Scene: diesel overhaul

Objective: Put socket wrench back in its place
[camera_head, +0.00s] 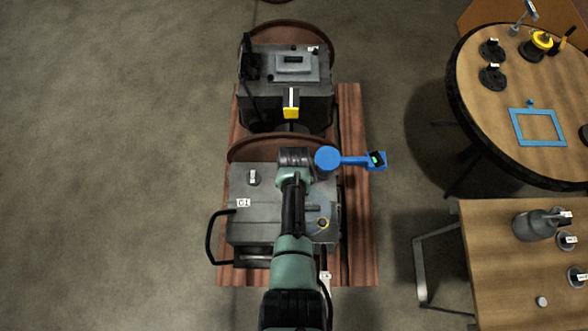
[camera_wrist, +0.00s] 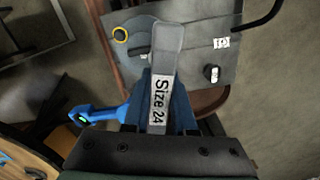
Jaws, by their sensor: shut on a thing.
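My gripper (camera_wrist: 163,85) is shut on a flat grey tool with a white "Size 24" label, which I take to be the socket wrench (camera_wrist: 167,45). In the wrist view the wrench lies between the two dark blue fingers and sticks out past them. In the head view my gripper (camera_head: 294,160) is above the nearer grey engine block (camera_head: 265,185), and I cannot make out the wrench there. Its place is not clearly marked in these frames. A blue square outline (camera_head: 538,144) lies on the round wooden table (camera_head: 480,105).
A blue piece with a round end (camera_head: 328,158) and a dark, green-lit tip juts out right of the engine; it shows in the wrist view (camera_wrist: 95,114). A second engine (camera_head: 270,95) stands behind. A rectangular table (camera_head: 490,265) holds grey parts. Floor at left is clear.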

